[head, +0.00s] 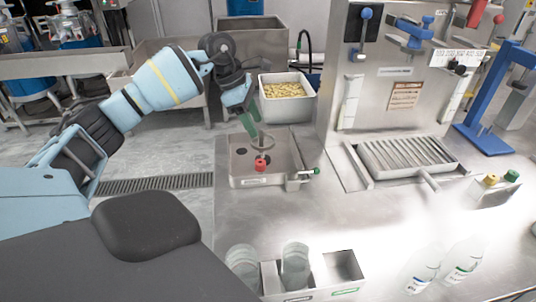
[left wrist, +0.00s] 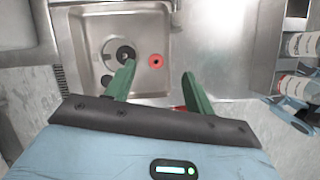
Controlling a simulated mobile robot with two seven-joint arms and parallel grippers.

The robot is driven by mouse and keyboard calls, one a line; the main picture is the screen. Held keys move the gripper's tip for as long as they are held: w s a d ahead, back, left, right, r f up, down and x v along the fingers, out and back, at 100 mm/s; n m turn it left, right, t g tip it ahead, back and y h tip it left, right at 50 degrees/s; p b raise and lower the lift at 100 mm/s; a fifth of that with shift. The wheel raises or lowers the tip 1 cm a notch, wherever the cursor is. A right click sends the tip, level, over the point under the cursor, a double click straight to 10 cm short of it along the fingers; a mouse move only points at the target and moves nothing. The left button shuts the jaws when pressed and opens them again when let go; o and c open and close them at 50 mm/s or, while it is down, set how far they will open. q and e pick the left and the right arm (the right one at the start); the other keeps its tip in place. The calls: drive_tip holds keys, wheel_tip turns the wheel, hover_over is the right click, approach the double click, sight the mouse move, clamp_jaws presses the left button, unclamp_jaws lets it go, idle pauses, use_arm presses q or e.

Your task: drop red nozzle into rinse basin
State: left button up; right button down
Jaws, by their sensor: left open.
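The red nozzle (head: 261,165) is inside the steel rinse basin (head: 240,182), near its front wall in the head view. In the left wrist view the red nozzle (left wrist: 156,61) shows as a red ring with a dark centre, on the floor of the rinse basin (left wrist: 135,22). My left gripper (head: 251,123) is above the basin with its green fingers pointing down. In the left wrist view the left gripper (left wrist: 160,72) is open and empty, its fingers spread either side of the nozzle and apart from it. My right gripper is not in view.
A white bin of beans (head: 286,90) stands behind the basin. Yellow (head: 491,180) and green (head: 511,175) caps sit on a rack at right. Glass cups (head: 295,264) and bottles (head: 424,270) stand in front.

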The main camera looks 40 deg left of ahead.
use_arm(q)
drive_tip(key=v, duration=0.5)
drive_tip(key=shift+a+r, duration=0.1)
drive_tip(key=shift+r, duration=0.25)
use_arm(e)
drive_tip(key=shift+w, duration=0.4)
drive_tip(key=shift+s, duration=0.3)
